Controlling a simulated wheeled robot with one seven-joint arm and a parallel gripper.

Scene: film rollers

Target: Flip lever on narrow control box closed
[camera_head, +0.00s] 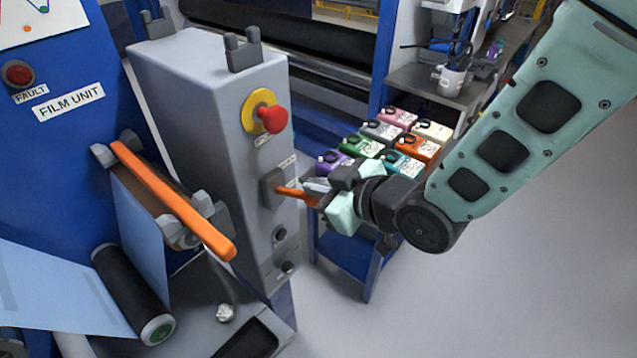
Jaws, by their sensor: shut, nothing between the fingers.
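The narrow control box (195,120) is a tall grey box left of centre. Its right-hand face carries a red emergency button on a yellow ring (262,112). Below that is a dark square plate (271,188) with a small orange lever (293,192) sticking out to the right. My gripper (314,187) is shut and empty, with its fingertips right at the lever's outer end. I cannot tell whether they touch the lever. The fingers partly overlap the lever's tip. Two round dark knobs (280,234) sit lower on the same face.
A long orange bar (175,200) on grey brackets stands left of the box, above a black film roller (133,293). Behind my gripper, a blue stand (345,262) holds several coloured containers (395,140). Grey floor (480,300) is clear at the lower right.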

